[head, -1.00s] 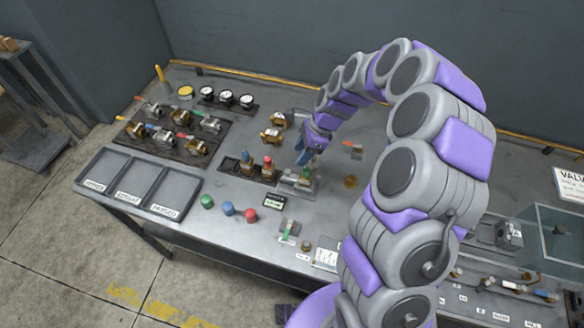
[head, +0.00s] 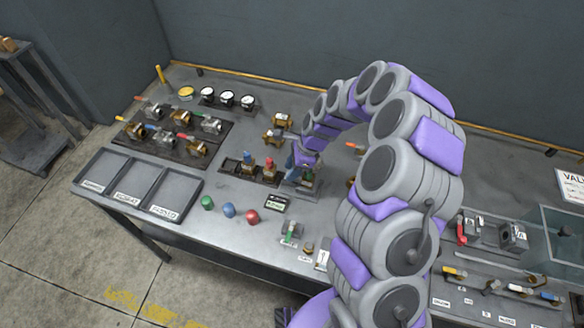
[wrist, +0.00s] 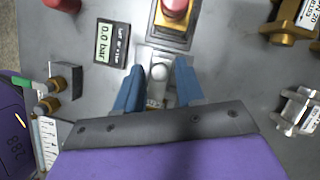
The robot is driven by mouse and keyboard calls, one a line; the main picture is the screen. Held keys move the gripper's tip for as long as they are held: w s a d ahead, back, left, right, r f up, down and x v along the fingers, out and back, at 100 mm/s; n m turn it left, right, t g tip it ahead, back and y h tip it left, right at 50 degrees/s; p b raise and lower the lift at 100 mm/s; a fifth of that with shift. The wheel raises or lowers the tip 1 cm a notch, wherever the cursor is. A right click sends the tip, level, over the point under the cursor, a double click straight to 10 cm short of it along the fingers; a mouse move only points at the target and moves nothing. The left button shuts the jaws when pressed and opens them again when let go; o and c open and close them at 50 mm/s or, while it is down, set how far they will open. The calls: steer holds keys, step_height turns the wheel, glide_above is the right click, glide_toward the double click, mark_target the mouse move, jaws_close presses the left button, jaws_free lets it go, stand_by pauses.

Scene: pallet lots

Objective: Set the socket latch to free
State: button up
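The socket fixture (head: 313,188) is a small grey metal block near the middle of the bench, partly hidden by my arm in the head view. In the wrist view, its grey rounded part (wrist: 156,88) shows between my fingers; I take this as the socket latch, but its setting is not readable. My gripper (wrist: 160,75) has two blue fingers standing apart, one on either side of this part, with no clear contact. In the head view my gripper (head: 302,165) is low over the fixture.
A pressure display (wrist: 111,43) reads 0.0 bar beside the fixture. A rack with red- and blue-topped valves (head: 258,177) stands to the left. A green-handled fixture (head: 291,232) is nearer the front edge, by coloured caps (head: 229,210). Brass fittings (head: 276,134) lie behind.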

steer(key=shift+d, duration=0.15)
jaws_close()
steer(key=shift+w+a+r+p, duration=0.15)
steer(key=shift+a+p, duration=0.25)
steer(key=shift+p, duration=0.3)
steer(key=shift+w+a+p, duration=0.3)
steer(key=shift+a+p, duration=0.1)
steer(key=shift+a, duration=0.05)
jaws_free()
steer(key=shift+o, duration=1.1)
steer(key=shift+a, duration=0.1)
